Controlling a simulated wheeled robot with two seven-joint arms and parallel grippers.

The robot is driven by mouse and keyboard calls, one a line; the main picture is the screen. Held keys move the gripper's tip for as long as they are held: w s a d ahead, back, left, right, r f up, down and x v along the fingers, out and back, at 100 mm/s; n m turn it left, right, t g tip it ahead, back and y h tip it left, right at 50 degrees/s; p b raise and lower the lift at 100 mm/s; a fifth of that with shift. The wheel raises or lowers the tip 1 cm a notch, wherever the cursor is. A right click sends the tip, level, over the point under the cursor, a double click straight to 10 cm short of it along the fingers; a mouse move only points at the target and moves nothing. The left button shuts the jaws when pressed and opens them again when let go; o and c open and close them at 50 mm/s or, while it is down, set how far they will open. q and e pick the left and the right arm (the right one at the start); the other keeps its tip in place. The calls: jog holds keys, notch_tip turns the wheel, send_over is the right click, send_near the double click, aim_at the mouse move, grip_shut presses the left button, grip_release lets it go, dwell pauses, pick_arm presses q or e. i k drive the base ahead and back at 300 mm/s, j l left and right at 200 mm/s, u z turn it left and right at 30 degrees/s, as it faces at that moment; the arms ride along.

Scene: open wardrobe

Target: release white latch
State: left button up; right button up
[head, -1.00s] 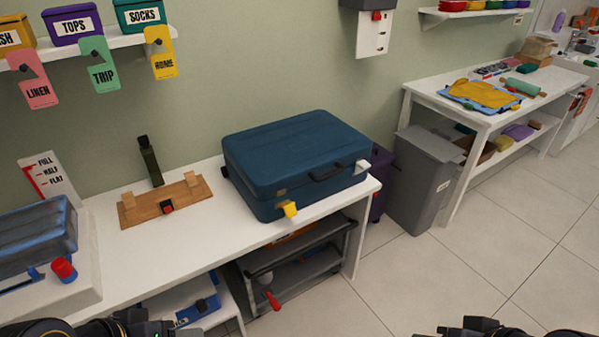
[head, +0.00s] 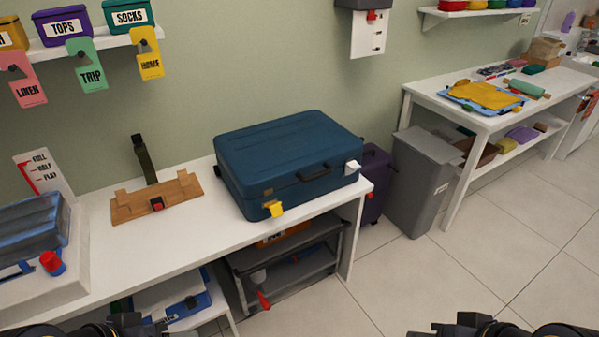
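The white latch (head: 352,167) is on the right end of the front of a closed blue suitcase (head: 285,150). The suitcase lies flat on the white bench (head: 215,235). A yellow latch (head: 275,210) is on the left end of the same front side, and a dark handle (head: 314,172) sits between them. My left gripper (head: 125,322) and my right gripper (head: 470,322) show only as dark parts at the bottom edge, well apart from the suitcase. Their fingertips are not clear, so I cannot tell whether they are open or shut.
A wooden stand (head: 156,198) with a dark upright strap is left of the suitcase. A device with a red knob (head: 52,263) is at far left. A grey bin (head: 424,180) and purple case (head: 373,185) stand right of the bench. The tiled floor in front is clear.

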aim_at(351, 167)
jog(key=i+j+u, duration=0.15)
jog(key=i, duration=0.3)
jog(key=i+j+u, duration=0.1)
jog(key=i, duration=0.3)
